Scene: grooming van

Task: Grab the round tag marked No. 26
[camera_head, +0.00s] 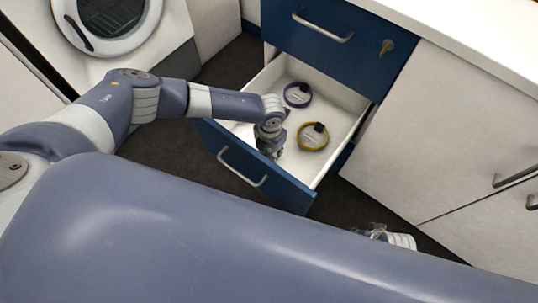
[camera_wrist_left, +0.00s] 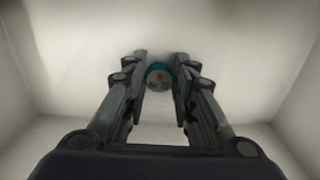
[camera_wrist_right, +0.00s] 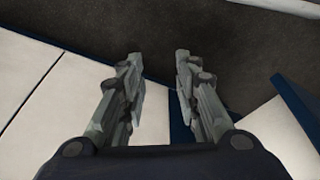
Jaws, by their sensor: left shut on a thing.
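My left gripper (camera_head: 270,150) reaches down into the open drawer (camera_head: 345,107), near its front panel. In the left wrist view, its fingers (camera_wrist_left: 160,62) are shut on a small round tag (camera_wrist_left: 159,78) with a teal rim and a pale, patterned face. The number on the tag is too small to read. The head view does not show the tag; the gripper hides it. My right gripper (camera_wrist_right: 158,58) is open and empty, over the dark floor; it also shows at the lower right of the head view (camera_head: 372,232).
A purple collar (camera_head: 287,97) and a yellow collar (camera_head: 301,145) lie in the drawer, right of my left gripper. A blue drawer front (camera_head: 355,50) with a key is above. A white cabinet (camera_head: 425,130) stands at right, a washer-like machine (camera_head: 150,58) at upper left.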

